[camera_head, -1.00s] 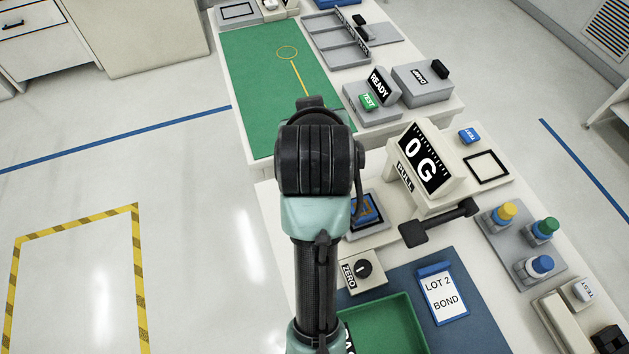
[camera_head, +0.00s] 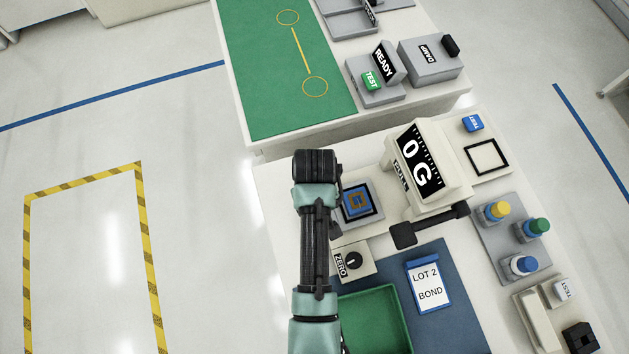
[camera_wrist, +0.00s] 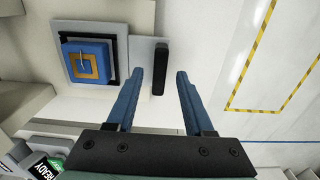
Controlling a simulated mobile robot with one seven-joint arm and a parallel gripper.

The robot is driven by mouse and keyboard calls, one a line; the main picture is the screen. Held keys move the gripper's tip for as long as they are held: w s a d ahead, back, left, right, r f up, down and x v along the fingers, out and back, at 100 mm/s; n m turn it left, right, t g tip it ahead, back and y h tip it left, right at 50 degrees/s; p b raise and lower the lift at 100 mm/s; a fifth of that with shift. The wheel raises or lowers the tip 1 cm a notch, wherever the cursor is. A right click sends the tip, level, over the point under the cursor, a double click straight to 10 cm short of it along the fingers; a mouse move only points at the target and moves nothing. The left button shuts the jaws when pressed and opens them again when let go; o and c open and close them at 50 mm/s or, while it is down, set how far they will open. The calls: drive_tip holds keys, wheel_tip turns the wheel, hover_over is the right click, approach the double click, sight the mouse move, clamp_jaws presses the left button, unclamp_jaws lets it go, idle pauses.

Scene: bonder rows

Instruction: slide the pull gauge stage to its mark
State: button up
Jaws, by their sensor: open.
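The pull gauge (camera_head: 428,170) reads 0 G in the head view. Left of it is the stage, a grey plate (camera_wrist: 121,35) with a black square outline and a blue block (camera_wrist: 82,47) with a bronze square on top. The block also shows in the head view (camera_head: 357,201). In the wrist view, a pale strip beside the plate carries an upright black handle (camera_wrist: 160,68). My gripper (camera_wrist: 161,74) is open, with one blue finger on each side of the handle and visible gaps between. My arm hides the handle and fingers in the head view.
A ZERO knob box (camera_head: 353,262), a green tray (camera_head: 397,310) and a LOT 2 BOND card (camera_head: 429,287) lie near the stage. A black square outline (camera_head: 487,156) is right of the gauge. A green mat (camera_head: 260,90) lies on the far table. Floor at left is clear.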

drive_tip(key=shift+f, duration=1.45)
clamp_jaws()
drive_tip(key=shift+w, duration=0.1)
